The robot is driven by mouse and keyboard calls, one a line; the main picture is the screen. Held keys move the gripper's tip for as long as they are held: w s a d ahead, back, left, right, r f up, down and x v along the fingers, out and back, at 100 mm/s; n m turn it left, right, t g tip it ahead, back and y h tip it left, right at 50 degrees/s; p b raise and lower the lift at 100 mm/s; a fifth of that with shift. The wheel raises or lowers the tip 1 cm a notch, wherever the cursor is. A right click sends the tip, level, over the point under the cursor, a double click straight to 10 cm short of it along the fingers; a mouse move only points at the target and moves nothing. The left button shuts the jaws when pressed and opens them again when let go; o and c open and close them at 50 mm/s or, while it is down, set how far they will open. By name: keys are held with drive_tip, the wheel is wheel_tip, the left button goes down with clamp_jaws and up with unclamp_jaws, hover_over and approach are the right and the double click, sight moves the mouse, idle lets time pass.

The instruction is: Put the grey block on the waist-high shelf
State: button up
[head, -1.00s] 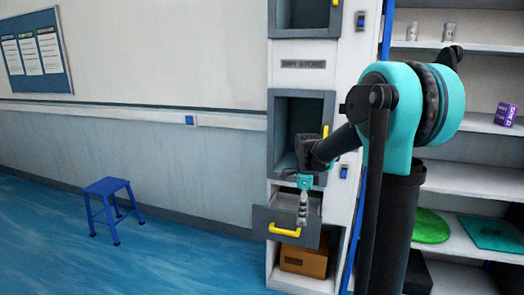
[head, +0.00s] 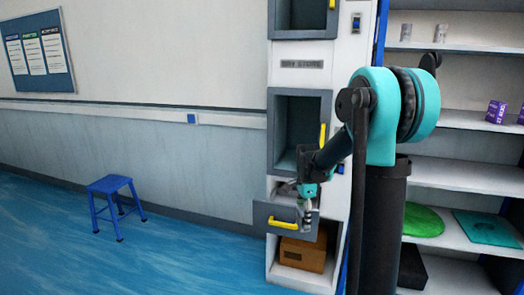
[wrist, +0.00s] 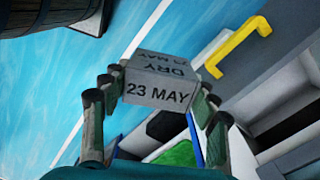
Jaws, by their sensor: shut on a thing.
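The grey block (wrist: 158,88) is a pale grey piece printed "DRY 23 MAY", seen in the wrist view between the fingers. My gripper (wrist: 155,112) is shut on it, fingers on both sides. In the head view my gripper (head: 308,208) hangs pointing down at the open drawer (head: 264,214) with the yellow handle; the block is too small to make out clearly there. The shelf unit at the right has several white boards. Its middle board (head: 455,176) looks bare where visible; my arm covers the unit's left part.
Purple boxes (head: 496,112) and two cans (head: 440,33) stand on higher boards. A green round item (head: 422,220) and a teal flat item (head: 488,228) lie on a lower board. A brown box (head: 302,254) sits below the drawer. A blue stool (head: 112,190) stands left on clear floor.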

drive_tip(key=w+d+f+n, duration=0.2)
drive_tip(key=d+f+n, duration=0.1)
drive_tip(key=f+n, duration=1.3)
drive_tip(key=shift+d, duration=0.2)
drive_tip(key=shift+r, duration=0.2)
